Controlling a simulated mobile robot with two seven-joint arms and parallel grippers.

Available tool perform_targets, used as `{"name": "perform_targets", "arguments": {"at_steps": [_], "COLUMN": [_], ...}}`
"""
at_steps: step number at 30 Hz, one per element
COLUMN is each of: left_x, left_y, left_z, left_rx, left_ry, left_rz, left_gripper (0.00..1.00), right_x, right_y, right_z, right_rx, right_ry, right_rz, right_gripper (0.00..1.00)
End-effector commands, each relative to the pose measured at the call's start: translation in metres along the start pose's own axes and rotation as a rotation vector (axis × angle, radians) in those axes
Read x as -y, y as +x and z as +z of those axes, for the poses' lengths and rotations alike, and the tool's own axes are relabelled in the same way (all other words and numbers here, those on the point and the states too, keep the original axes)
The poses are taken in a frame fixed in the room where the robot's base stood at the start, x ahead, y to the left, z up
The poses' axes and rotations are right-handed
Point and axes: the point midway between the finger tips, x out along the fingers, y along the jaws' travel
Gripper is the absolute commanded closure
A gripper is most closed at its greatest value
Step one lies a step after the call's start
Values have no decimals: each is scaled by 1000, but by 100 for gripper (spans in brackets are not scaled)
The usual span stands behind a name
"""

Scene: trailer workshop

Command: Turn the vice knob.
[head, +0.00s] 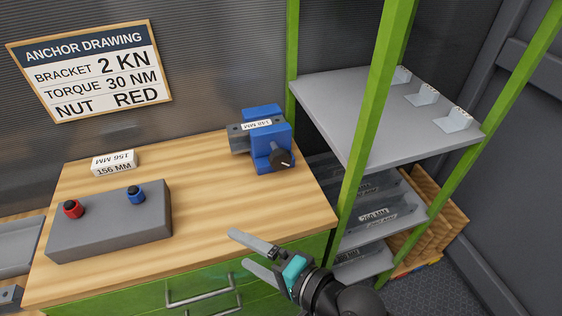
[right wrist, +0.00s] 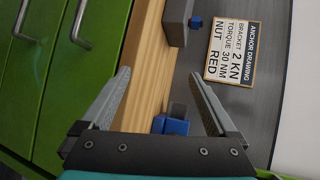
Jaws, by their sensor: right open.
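A blue vice (head: 264,128) stands at the back right of the wooden bench and holds a grey piece labelled 148 MM. Its dark round knob (head: 281,159) with a white mark faces the front right. My right gripper (head: 240,252) is open and empty, in front of and below the vice, near the bench's front edge. In the right wrist view part of the blue vice (right wrist: 172,126) shows between the open fingers (right wrist: 160,82), beyond them; the knob cannot be made out there. My left gripper is not in view.
A grey box (head: 110,228) with a red and a blue knob stands at the bench's left. A white 156 MM block (head: 114,163) lies behind it. A green-posted shelf rack (head: 390,120) stands close at the right. The bench middle (head: 200,175) is clear.

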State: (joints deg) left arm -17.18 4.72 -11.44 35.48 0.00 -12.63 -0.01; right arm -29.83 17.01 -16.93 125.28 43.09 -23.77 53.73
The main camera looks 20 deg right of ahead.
Motion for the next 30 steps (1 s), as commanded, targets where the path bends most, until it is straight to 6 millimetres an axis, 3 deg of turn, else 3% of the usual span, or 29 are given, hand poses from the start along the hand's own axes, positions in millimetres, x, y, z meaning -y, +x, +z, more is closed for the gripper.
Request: {"name": "perform_targets", "arguments": {"at_steps": [3,6,12,15,22,30], "left_x": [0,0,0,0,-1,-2], "left_y": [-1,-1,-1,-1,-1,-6], "left_z": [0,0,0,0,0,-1], "left_rx": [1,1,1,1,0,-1], "left_ry": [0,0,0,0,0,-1], "left_rz": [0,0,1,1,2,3], "left_gripper": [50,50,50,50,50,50], "right_x": [27,38,32,22,10,19], "right_y": [-3,-8,-27,-37,-47,-25], "right_z": [-9,-27,-77,-97,-119,-137], "right_rx": [-27,-63,-168,-217,-274,-274], "right_ry": [318,606,1123,1295,1463,1466], "right_rz": [-161,-288,-519,-606,-707,-713], "right_gripper": [6,6,6,6,6,6]}}
